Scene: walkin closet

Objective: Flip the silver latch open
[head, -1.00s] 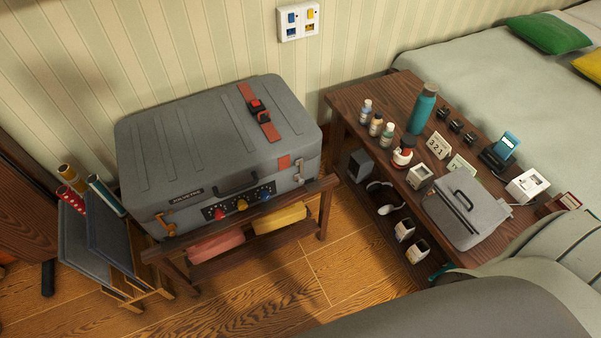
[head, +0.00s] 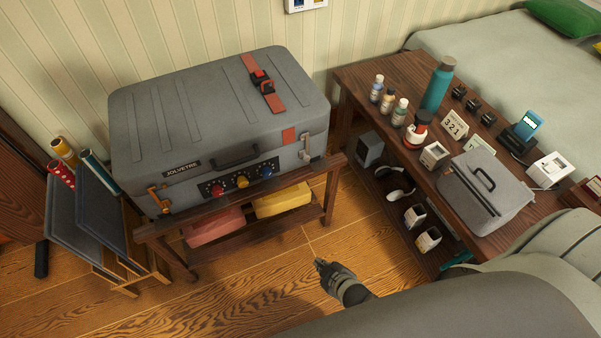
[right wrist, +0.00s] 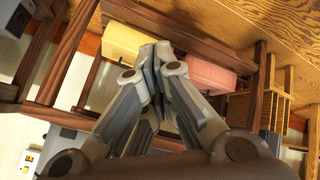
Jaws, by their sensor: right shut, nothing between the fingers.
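A grey suitcase (head: 215,115) rests closed on a dark wooden rack. Its silver latch (head: 306,147) is on the right of the front face in the head view; an orange latch (head: 160,199) is on the left. I cannot tell the silver latch's exact position. My right gripper (head: 322,265) is shut and empty, over the floor in front of the rack, below and apart from the silver latch. In the right wrist view its fingers (right wrist: 155,52) are together. The latch is not clear there. My left gripper is out of view.
The rack (head: 245,225) holds a pink bundle (head: 214,226) and a yellow one (head: 284,201) on its lower shelf. A wooden table (head: 375,118) with bottles and a grey case (head: 486,190) stands at right. Floor (head: 270,285) before the rack is clear.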

